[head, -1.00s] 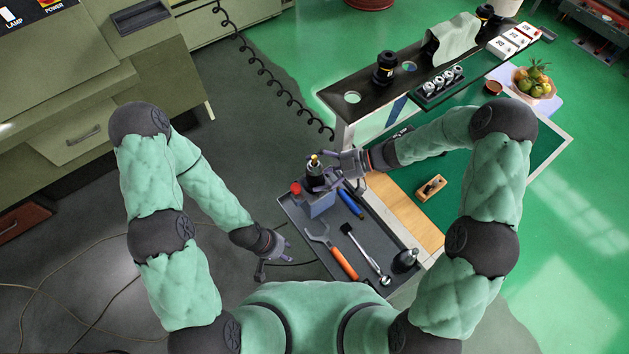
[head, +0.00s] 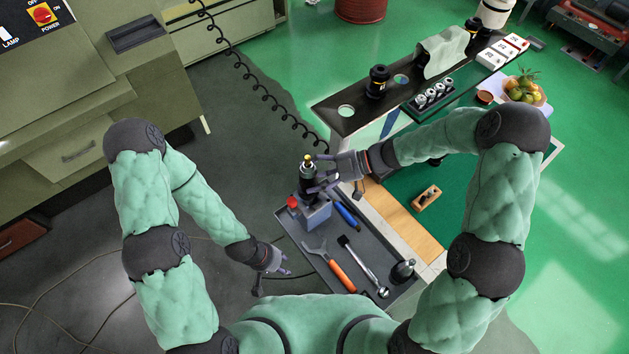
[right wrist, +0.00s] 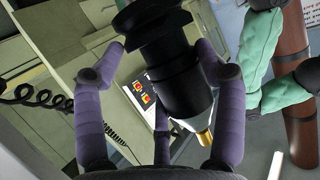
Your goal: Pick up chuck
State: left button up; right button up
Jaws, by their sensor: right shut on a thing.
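The chuck (head: 307,181), a black tool holder with a gold tip on top, stands upright above the grey-blue block (head: 314,215) on the tray. My right gripper (head: 320,180) is shut on it from the right. In the right wrist view the chuck (right wrist: 178,82) sits between the purple fingers, its gold tip at the lower right in the picture. I cannot tell whether its lower end is clear of the block. My left gripper (head: 271,274) is open and empty, beside the tray's left edge.
The tray (head: 374,248) also holds a red-capped item (head: 292,202), a blue-handled tool (head: 346,215), an orange-handled wrench (head: 341,277), a black-headed tool (head: 362,264) and another dark holder (head: 403,270). The cart shelf (head: 346,112) stands behind.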

jog(key=r+p, duration=0.1)
jog(key=r, duration=1.1)
jog(key=shift+w+r, duration=0.2)
jog(key=shift+p, duration=0.3)
jog(key=shift+p, duration=0.6)
